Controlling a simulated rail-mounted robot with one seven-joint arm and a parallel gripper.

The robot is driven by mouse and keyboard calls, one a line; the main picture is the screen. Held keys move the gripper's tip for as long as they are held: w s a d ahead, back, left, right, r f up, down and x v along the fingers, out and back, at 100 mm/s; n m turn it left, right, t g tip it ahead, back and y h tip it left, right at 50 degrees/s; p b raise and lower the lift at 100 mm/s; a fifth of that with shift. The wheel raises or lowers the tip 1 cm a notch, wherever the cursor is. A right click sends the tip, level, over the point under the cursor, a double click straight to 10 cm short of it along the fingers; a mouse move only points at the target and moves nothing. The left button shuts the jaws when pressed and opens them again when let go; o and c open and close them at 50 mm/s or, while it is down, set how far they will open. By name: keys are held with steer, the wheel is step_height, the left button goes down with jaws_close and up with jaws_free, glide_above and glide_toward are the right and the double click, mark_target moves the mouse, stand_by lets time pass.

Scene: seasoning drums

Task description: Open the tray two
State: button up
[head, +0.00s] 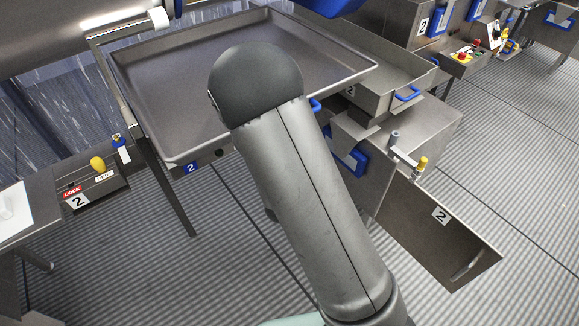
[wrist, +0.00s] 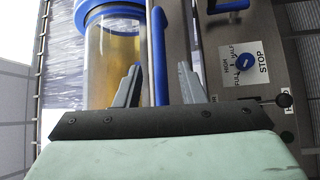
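A wide, shallow metal tray (head: 180,62) with a blue "2" label on its front corner is in the head view. A smaller metal tray (head: 380,98) with a "2" label and a blue handle (head: 407,94) is to its right. My arm covers part of the wide tray, and my gripper does not show in the head view. In the wrist view my gripper (wrist: 160,85) is open, its two fingers apart. A long blue bar (wrist: 158,55) appears between the fingers, with visible gaps on both sides. I cannot tell whether the bar is within their reach.
A clear jar (wrist: 115,50) with yellowish contents and a blue rim is left of the fingers. A panel with a blue dial (wrist: 245,63) is on the right. A lock box (head: 95,185) with a yellow knob is at left; a slanted metal plate (head: 440,230) is lower right.

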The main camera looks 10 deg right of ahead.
steer(key=p+v, duration=0.8)
steer(key=v, duration=0.4)
steer(key=shift+p, duration=0.35)
steer(key=shift+s, duration=0.1)
steer(key=s+d+r+m+g+h, duration=0.4)
steer(key=d+r+m+g+h, duration=0.2)
steer(key=d+r+g+h, duration=0.55)
steer(key=s+d+m+g+y, duration=0.2)
steer(key=s+d+m+g, duration=0.35)
steer(key=s+g, duration=0.25)
steer(key=s+f+m+g+y, duration=0.1)
steer(key=s+g+y, duration=0.2)
steer(key=s+y, duration=0.25)
steer(key=w+a+r+t+y, duration=0.1)
steer(key=a+r+t+y, duration=0.2)
steer(key=a+y, duration=0.7)
steer(key=shift+w+a+t+y, duration=0.15)
steer(key=shift+a+t+y, duration=0.25)
steer(key=shift+t, duration=0.55)
